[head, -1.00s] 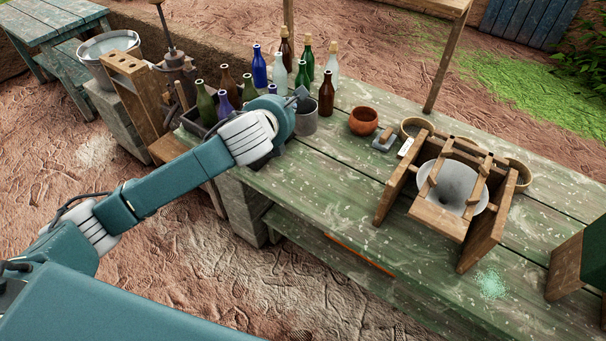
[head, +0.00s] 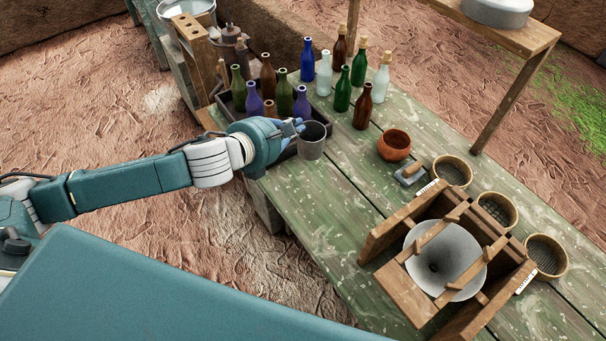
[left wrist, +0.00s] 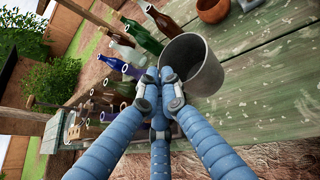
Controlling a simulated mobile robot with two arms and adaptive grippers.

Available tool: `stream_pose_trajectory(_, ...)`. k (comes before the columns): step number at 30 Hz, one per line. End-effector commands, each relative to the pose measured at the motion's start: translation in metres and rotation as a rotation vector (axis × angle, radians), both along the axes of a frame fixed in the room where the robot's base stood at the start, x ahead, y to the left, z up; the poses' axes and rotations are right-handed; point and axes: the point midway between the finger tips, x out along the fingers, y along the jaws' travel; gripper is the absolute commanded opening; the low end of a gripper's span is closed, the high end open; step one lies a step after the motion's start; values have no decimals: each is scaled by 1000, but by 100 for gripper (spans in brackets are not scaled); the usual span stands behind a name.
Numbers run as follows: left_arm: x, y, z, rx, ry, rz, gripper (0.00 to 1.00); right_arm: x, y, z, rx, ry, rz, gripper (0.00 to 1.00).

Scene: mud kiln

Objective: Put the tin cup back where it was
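The tin cup (head: 311,142) is a plain grey metal cup. It stands upright on the green worn table, just right of the bottle crate. My left gripper (head: 297,127) is at the cup's left side, close to its rim. In the left wrist view the cup (left wrist: 205,72) is right of centre with its open mouth showing. The blue fingers of my left gripper (left wrist: 163,84) come close together at the cup's near rim. I cannot tell whether they pinch the wall or only sit beside it. My right gripper is not in view.
A dark crate (head: 229,106) of bottles is left of the cup, and several loose bottles stand behind it. The table before the cup is clear.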

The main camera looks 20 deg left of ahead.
Motion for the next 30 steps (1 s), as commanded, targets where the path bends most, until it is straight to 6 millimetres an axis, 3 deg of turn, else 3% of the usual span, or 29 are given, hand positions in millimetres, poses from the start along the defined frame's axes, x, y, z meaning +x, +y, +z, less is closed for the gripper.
stream_pose_trajectory(3,-2,-1,-37,-2,9,3,0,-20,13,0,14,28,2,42)
stream_pose_trajectory(6,-2,-1,-64,-3,9,3,0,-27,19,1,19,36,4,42)
stream_pose_trajectory(13,-1,-1,-118,-4,6,3,0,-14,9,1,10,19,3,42)
stream_pose_trajectory(19,0,0,-137,-1,0,1,0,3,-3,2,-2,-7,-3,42)
stream_pose_trajectory(27,0,-1,-172,-2,3,2,0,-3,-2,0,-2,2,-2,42)
stream_pose_trajectory(30,0,0,-176,-1,0,1,0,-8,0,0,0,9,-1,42)
